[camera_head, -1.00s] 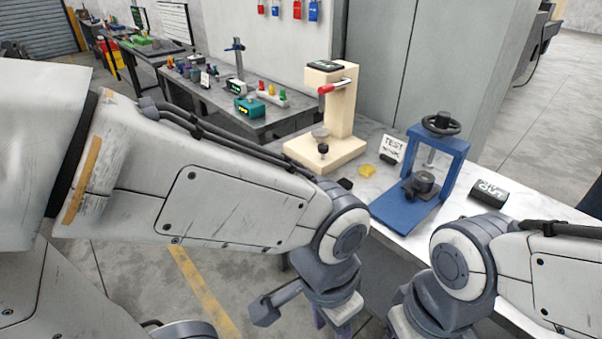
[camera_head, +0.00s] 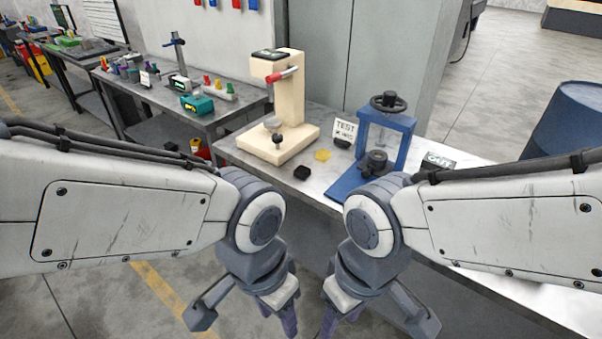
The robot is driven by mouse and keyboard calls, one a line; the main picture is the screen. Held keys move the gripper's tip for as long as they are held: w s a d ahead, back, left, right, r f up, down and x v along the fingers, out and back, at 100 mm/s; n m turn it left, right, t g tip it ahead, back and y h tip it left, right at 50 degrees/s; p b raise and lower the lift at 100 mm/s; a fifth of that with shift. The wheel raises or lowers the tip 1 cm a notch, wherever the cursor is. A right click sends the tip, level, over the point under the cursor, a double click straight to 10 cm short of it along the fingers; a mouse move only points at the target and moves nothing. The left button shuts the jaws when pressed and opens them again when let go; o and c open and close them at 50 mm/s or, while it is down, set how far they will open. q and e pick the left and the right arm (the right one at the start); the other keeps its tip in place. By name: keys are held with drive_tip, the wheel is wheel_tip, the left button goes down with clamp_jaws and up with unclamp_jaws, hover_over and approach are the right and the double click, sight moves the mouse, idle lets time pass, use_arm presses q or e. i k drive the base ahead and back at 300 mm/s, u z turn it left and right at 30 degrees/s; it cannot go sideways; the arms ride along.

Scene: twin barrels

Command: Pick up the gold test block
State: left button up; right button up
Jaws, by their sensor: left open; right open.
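The gold test block (camera_head: 322,155) is a small flat yellow piece lying on the white-topped bench (camera_head: 240,155). It sits between the cream tester and the blue press. My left gripper (camera_head: 277,322) and my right gripper (camera_head: 335,318) hang low in front of the bench, well short of the block. Both point down, and their fingertips run near or past the bottom edge of the picture. Nothing shows in either gripper.
A cream tester (camera_head: 288,100) with a red handle stands left of the block. A blue press (camera_head: 383,140) stands to the right, with a TEST card (camera_head: 345,129) behind. A small black block (camera_head: 302,172) lies in front. A blue barrel (camera_head: 565,130) stands far right.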

sight(322, 154)
drive_tip(key=z, duration=0.15)
drive_tip(key=k, duration=0.35)
drive_tip(key=u, duration=0.8)
drive_tip(key=i, duration=1.7)
drive_tip(key=z, duration=0.7)
